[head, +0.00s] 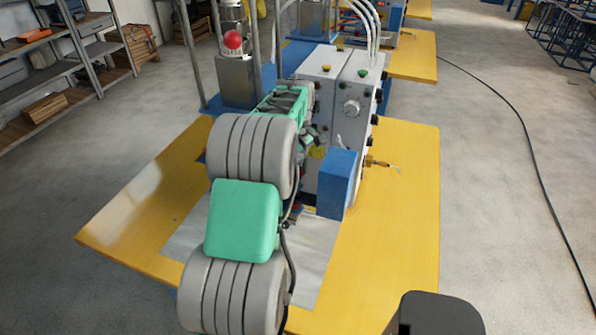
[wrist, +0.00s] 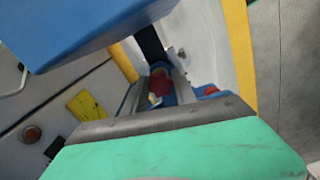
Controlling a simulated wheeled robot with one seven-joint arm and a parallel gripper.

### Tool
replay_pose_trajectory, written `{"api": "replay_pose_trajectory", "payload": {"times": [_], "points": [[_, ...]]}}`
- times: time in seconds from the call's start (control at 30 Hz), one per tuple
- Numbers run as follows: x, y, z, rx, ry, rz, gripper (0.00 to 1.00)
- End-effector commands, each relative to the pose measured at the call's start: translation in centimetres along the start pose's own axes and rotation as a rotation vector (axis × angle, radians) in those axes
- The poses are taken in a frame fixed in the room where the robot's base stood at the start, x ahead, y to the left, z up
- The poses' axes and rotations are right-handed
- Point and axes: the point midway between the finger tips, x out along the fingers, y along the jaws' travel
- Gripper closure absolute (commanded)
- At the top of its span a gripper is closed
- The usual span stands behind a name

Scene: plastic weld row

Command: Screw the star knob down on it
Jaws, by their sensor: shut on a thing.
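In the wrist view my gripper (wrist: 157,84) points down, with a grey finger on each side of a small red thing (wrist: 158,86), which I take to be the star knob. The gripper is shut on it. Blue parts (wrist: 181,92) show just below and beside the knob, and a second red piece (wrist: 206,90) is to the right of the fingers. I cannot tell whether the knob touches what is under it, or which part it sits on. In the head view my own arm hides the fingers and most of the knob's surroundings.
A grey welding machine (head: 335,105) with knobs and hoses stands just behind the arm. A blue block (head: 337,183) is close to the right of my wrist and fills the wrist view's upper left (wrist: 80,30). The yellow table (head: 400,215) is clear at front right.

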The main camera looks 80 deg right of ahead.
Motion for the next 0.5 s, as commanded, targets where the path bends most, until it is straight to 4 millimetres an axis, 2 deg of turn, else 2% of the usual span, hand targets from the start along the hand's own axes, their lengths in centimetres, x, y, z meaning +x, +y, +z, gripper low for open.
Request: {"api": "replay_pose_trajectory", "payload": {"times": [0.03,0.13,0.27,0.37,0.5], "points": [[0.0,0.0,0.0,0.0,0.0,0.0,0.92],[0.0,0.0,0.0,0.0,0.0,0.0,1.0],[-0.01,-0.01,0.0,0.027,0.0,0.0,1.0],[-0.04,-0.04,-0.04,0.179,0.0,0.0,1.0],[-0.03,-0.07,-0.1,0.479,0.0,0.001,1.0]]}}
